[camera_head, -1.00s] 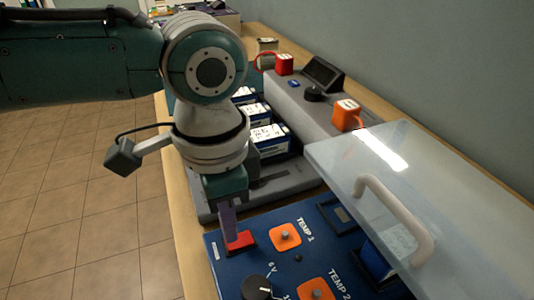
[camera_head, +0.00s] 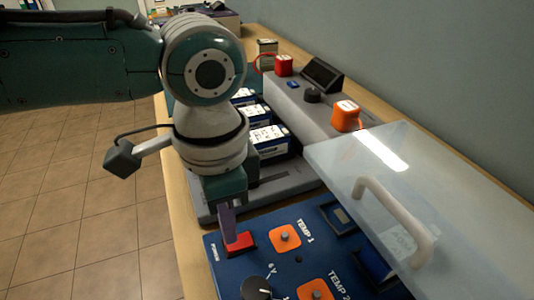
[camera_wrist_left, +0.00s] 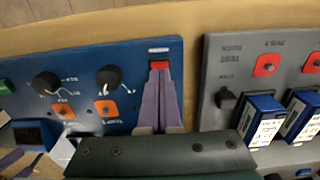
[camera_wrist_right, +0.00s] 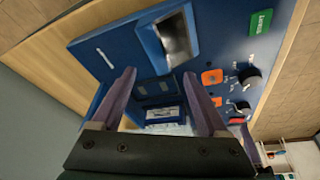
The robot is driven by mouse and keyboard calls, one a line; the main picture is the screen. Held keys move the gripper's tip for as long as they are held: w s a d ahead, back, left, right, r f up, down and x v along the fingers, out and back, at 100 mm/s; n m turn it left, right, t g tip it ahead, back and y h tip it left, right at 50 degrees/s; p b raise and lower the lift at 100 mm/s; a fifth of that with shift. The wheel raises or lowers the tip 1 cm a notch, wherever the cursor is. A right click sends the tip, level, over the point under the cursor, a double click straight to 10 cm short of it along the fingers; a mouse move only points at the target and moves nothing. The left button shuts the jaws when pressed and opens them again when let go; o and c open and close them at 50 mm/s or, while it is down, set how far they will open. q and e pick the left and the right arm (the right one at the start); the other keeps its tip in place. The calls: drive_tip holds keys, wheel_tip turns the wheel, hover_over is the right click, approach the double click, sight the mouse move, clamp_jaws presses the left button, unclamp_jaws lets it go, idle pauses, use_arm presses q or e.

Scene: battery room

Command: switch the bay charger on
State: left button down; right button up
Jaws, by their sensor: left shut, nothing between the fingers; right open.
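The blue charger panel (camera_head: 232,272) has a red rocker switch (camera_head: 240,243) near its far left corner. My left gripper (camera_head: 229,236) is shut and empty, pointing down with its fingertips at the switch. In the left wrist view, the red switch (camera_wrist_left: 160,64) shows just beyond the closed fingertips (camera_wrist_left: 160,72), and they seem to touch it. My right gripper (camera_wrist_right: 159,73) is open, in the right wrist view only, with its fingers above the blue panel (camera_wrist_right: 118,48). A blue bay with a battery (camera_wrist_right: 165,113) shows between them. Whether the charger is on cannot be told.
A clear lid (camera_head: 350,170) with a pale handle (camera_head: 395,222) stands over the panel's right side. Orange buttons (camera_head: 285,237) and a black dial (camera_head: 257,288) sit close to the switch. A grey station (camera_head: 290,184) with several batteries stands behind, beside my left arm.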

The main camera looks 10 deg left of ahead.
use_arm(q)
drive_tip(key=shift+f+b, duration=0.6)
drive_tip(key=shift+f, duration=0.3)
use_arm(e)
drive_tip(key=shift+f, duration=0.6)
idle(0.3)
use_arm(q)
wheel_tip(320, 180, up, 7)
drive_tip(key=p, duration=0.8)
drive_tip(key=shift+r, duration=0.1)
use_arm(e)
wheel_tip(320, 180, up, 8)
drive_tip(key=shift+f, duration=0.1)
